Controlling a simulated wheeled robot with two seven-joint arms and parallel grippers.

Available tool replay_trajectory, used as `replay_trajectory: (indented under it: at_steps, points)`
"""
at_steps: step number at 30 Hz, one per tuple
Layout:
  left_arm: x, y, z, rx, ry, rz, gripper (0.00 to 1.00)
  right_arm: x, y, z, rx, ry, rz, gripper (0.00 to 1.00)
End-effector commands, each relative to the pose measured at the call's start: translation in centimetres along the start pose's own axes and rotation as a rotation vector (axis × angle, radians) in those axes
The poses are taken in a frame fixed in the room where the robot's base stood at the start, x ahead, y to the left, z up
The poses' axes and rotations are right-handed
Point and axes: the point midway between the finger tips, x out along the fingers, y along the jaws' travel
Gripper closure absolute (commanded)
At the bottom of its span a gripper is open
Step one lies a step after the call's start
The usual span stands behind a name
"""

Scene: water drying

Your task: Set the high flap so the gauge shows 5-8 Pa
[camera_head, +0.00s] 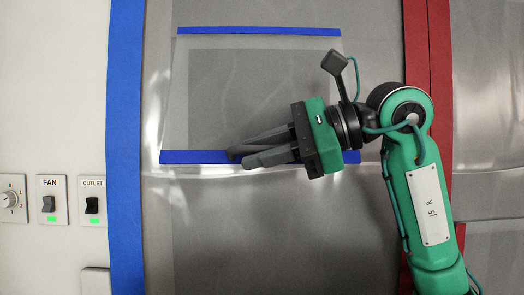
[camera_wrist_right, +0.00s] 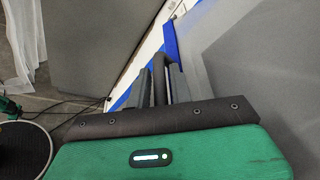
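The high flap (camera_head: 225,95) is a clear, greyish sheet with a blue strip along its top and another blue strip (camera_head: 200,157) along its bottom edge. In the right wrist view the fingers (camera_wrist_right: 162,82) point toward blue tape. The gauge is not in view. My left gripper is not in view.
Blue tape (camera_head: 125,150) edges the plastic at left and red tape (camera_head: 440,90) at right. A white panel at left has a FAN switch (camera_head: 49,204), an OUTLET switch (camera_head: 91,205) and a dial (camera_head: 10,199); both switches have green lights. A black cable (camera_wrist_right: 85,108) lies on the floor.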

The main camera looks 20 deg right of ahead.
Motion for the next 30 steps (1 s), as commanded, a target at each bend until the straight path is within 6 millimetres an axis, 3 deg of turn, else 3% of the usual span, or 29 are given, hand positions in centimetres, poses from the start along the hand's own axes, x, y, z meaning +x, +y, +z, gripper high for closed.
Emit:
replay_trajectory:
  at_steps: [6,10,21,30]
  points:
    - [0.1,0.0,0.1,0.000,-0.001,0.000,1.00,-0.2,0.0,0.0,0.000,0.000,-0.001,0.78]
    - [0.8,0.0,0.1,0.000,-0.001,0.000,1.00,-1.4,0.1,-0.2,-0.001,0.000,-0.004,0.78]
    - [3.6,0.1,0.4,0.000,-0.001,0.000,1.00,-9.5,0.1,-0.2,0.000,0.000,-0.005,0.78]
    - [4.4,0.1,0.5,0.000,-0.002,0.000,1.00,-13.4,0.0,-0.1,0.000,0.000,-0.002,0.78]
